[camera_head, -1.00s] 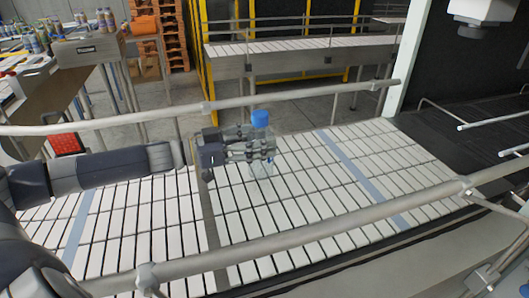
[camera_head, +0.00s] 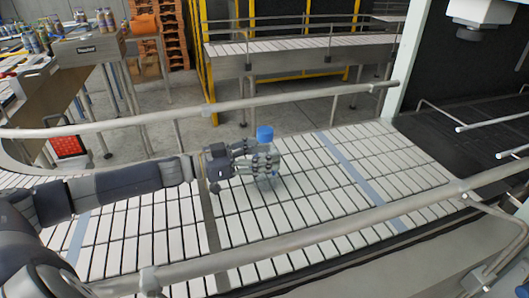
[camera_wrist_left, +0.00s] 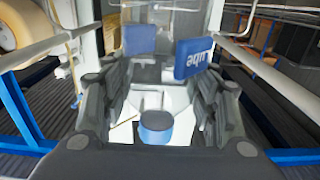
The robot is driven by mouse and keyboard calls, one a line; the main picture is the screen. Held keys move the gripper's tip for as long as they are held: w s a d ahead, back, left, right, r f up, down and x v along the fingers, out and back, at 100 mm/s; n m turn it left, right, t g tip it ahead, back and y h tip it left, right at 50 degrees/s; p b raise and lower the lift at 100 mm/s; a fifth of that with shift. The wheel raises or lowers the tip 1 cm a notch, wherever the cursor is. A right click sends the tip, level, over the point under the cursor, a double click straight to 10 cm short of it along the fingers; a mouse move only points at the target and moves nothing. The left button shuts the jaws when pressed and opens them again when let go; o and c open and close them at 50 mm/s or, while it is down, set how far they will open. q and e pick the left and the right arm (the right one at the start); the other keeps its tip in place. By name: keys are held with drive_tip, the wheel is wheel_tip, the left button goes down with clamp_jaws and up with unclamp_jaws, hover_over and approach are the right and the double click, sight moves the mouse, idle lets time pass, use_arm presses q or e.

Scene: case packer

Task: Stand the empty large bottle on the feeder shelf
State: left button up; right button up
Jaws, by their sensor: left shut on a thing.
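The large bottle is clear and looks empty, with a blue cap (camera_head: 265,133). My left gripper (camera_head: 264,163) comes in from the left and is shut around the bottle below its cap. The bottle stays about upright over the white slatted conveyor (camera_head: 310,185); I cannot tell whether its base touches the slats. In the left wrist view the blue cap (camera_wrist_left: 155,120) shows between the two dark fingers; the bottle body is hard to make out. I cannot tell for sure which surface is the feeder shelf. My right gripper is not in view.
Metal guard rails run along the conveyor's far side (camera_head: 300,97) and near side (camera_head: 310,236). A dark machine bay (camera_head: 480,125) stands at the right. Several bottles stand on a shelf at the upper left. The slats right of the bottle are clear.

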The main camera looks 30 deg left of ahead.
use_arm(q)
drive_tip(key=o, duration=1)
drive_tip(key=shift+f, duration=0.1)
drive_tip(key=shift+o, duration=0.2)
drive_tip(key=v, duration=0.3)
drive_tip(key=shift+s+a, duration=0.1)
drive_tip(key=shift+s, duration=0.05)
drive_tip(key=shift+p+v, duration=0.6)
drive_tip(key=shift+v, duration=0.65)
drive_tip(key=p, duration=0.5)
approach(253, 155)
drive_tip(key=shift+w+f, duration=0.25)
drive_tip(key=shift+w, duration=0.35)
